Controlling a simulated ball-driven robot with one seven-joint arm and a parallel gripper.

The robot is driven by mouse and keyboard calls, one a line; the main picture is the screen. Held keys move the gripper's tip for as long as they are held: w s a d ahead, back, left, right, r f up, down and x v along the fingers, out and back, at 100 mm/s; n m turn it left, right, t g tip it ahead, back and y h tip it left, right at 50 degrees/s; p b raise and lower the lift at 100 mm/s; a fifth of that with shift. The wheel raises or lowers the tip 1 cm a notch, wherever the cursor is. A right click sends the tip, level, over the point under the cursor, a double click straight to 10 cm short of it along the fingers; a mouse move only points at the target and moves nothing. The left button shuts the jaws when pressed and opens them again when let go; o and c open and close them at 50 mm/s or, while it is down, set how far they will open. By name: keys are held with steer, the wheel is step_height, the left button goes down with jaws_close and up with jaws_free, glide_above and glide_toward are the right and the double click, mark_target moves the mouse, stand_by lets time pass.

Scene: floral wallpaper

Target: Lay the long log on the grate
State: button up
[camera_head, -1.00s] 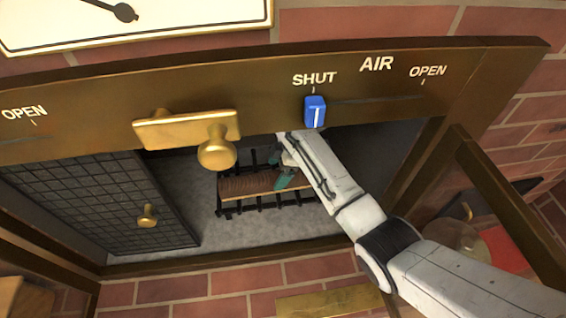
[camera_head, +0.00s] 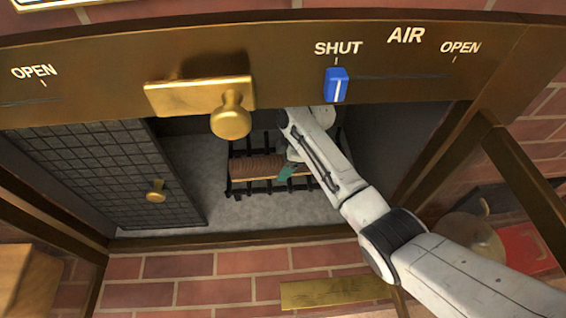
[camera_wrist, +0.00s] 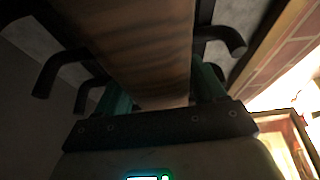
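The long log (camera_head: 257,168), brown with a pale cut side, lies lengthwise over the black grate (camera_head: 234,190) inside the firebox. It also fills the top middle of the wrist view (camera_wrist: 140,50), with the grate's curved prongs (camera_wrist: 222,36) on both sides. My gripper (camera_head: 289,171) is at the log's right part. In the wrist view its two teal fingers (camera_wrist: 163,95) stand on either side of the log, close against it. I cannot tell whether the log rests on the bars or is just above them. My arm hides the grate's right side.
A brass beam with a round knob (camera_head: 231,118) and a blue air slider (camera_head: 336,85) runs across the top of the opening. A dark mesh panel (camera_head: 100,165) stands left. An open door frame (camera_head: 530,180) is at right. Grey floor is bare around the grate.

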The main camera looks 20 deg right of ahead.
steer(key=c, duration=1.1)
steer(key=shift+w, duration=0.15)
